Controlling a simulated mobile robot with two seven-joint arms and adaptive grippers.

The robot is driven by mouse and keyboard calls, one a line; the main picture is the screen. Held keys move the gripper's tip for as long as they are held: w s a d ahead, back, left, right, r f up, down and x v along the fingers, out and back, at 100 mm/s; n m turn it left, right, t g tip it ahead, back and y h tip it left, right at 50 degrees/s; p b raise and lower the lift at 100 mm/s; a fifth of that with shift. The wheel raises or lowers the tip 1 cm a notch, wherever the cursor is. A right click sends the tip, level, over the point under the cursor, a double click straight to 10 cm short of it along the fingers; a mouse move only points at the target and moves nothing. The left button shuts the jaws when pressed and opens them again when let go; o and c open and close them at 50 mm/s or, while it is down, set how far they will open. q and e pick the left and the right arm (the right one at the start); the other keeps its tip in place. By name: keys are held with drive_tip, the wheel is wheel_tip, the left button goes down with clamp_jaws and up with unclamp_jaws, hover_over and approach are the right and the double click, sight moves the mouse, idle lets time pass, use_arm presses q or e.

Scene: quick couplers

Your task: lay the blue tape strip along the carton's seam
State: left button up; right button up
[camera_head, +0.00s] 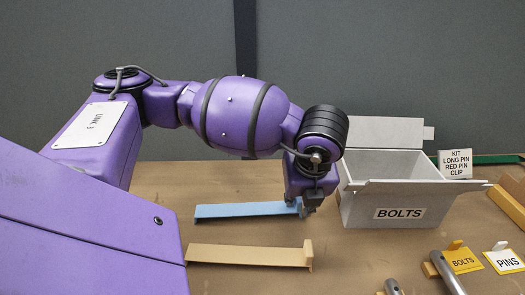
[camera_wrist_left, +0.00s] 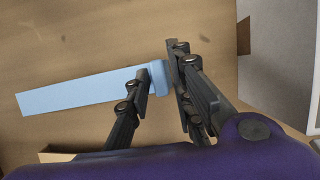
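The blue tape strip (camera_head: 245,210) lies left of the carton, long side across the picture. In the left wrist view the strip (camera_wrist_left: 80,92) runs left from a short upright tab at its right end. My left gripper (camera_head: 307,207) is at that end, pointing down. In the left wrist view the left gripper's fingers (camera_wrist_left: 159,76) stand on both sides of the tab and appear to be closed on it. Whether the strip is lifted is hard to tell. The white carton (camera_head: 380,211), labelled BOLTS, stands just right of the gripper with flaps raised.
A tan strip (camera_head: 245,254) with an end tab lies in front of the blue one. A kit sign (camera_head: 456,163) stands behind the carton's right side.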

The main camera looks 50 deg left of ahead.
use_arm(q)
clamp_jaws()
